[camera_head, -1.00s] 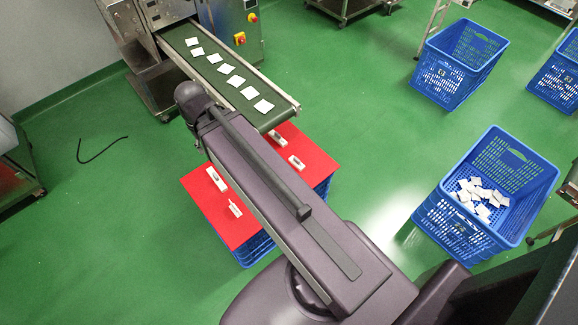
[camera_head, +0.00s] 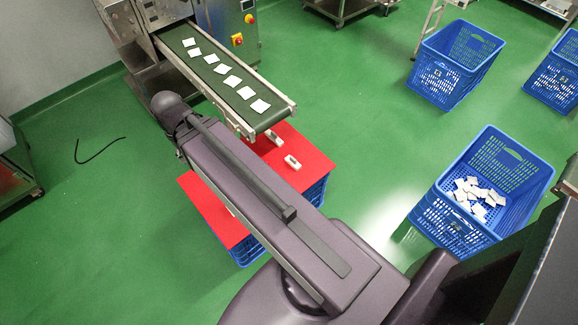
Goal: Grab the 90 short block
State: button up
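A red board (camera_head: 312,164) lies on top of a blue crate (camera_head: 245,252), below the end of the conveyor. Two small white blocks with dark marks show on its right part: one block (camera_head: 274,138) near the conveyor and another block (camera_head: 292,162) a little nearer. A sliver of a further white piece (camera_head: 232,211) shows at the lower edge of my arm. I cannot read which block is the 90 short one. My arm crosses over the middle of the board and hides much of it. My gripper is not in view.
A conveyor (camera_head: 262,122) carrying several white teabags ends above the board's far edge. A blue crate with teabags (camera_head: 520,215) stands at right, and empty blue crates (camera_head: 440,85) stand behind. Green floor is clear between the board and the right crate.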

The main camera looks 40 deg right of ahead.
aim_at(293, 161)
jog(key=u, duration=0.05)
jog(key=k, duration=1.7)
jog(key=z, duration=0.75)
jog(key=i, duration=1)
